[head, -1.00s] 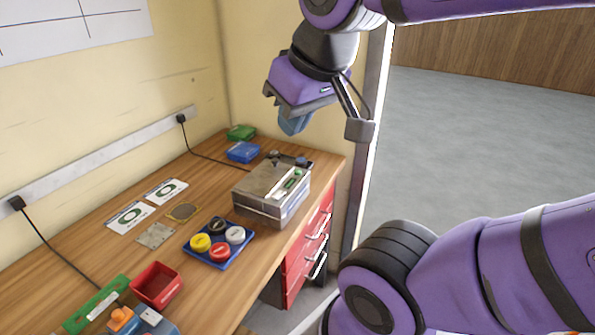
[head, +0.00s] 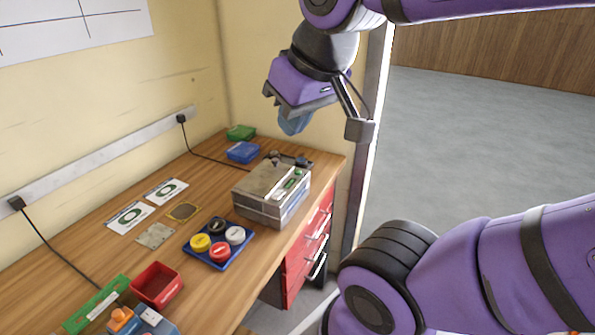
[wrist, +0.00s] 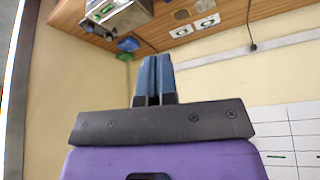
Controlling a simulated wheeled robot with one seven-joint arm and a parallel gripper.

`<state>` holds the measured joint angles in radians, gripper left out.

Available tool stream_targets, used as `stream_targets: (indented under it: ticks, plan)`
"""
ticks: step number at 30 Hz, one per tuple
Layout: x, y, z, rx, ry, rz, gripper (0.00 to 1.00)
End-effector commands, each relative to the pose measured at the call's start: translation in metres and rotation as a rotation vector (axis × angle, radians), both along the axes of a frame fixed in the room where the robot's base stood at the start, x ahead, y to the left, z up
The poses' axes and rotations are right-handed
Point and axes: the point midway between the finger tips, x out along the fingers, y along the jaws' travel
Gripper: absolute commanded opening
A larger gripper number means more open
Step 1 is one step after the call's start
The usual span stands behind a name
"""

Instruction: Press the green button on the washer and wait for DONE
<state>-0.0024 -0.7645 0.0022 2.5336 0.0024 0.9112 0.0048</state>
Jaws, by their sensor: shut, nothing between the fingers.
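The washer (head: 262,207) is a grey metal box with a lid, standing near the right end of the wooden bench. The washer also shows at the top left of the wrist view (wrist: 128,20). My gripper (head: 293,123) hangs in the air above and behind the washer, apart from it. Its blue fingers (wrist: 154,78) are together in the wrist view, with nothing between them.
A blue tray (head: 220,262) with coloured round caps, a red bin (head: 157,285) and two printed cards (head: 131,217) lie on the bench (head: 185,235). A blue box (head: 243,151) and a green box (head: 241,132) stand behind the washer. Wall and door frame stand close by.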

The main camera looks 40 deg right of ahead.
Motion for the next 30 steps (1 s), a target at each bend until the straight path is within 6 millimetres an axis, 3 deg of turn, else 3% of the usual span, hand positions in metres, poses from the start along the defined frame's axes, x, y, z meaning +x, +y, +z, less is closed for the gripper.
stream_targets:
  ticks: [23, 30]
  plan:
    - [0.001, 0.000, 0.000, 0.008, 0.003, -0.009, 0.00]
    - [0.024, 0.001, -0.006, 0.155, 0.057, -0.195, 0.00]
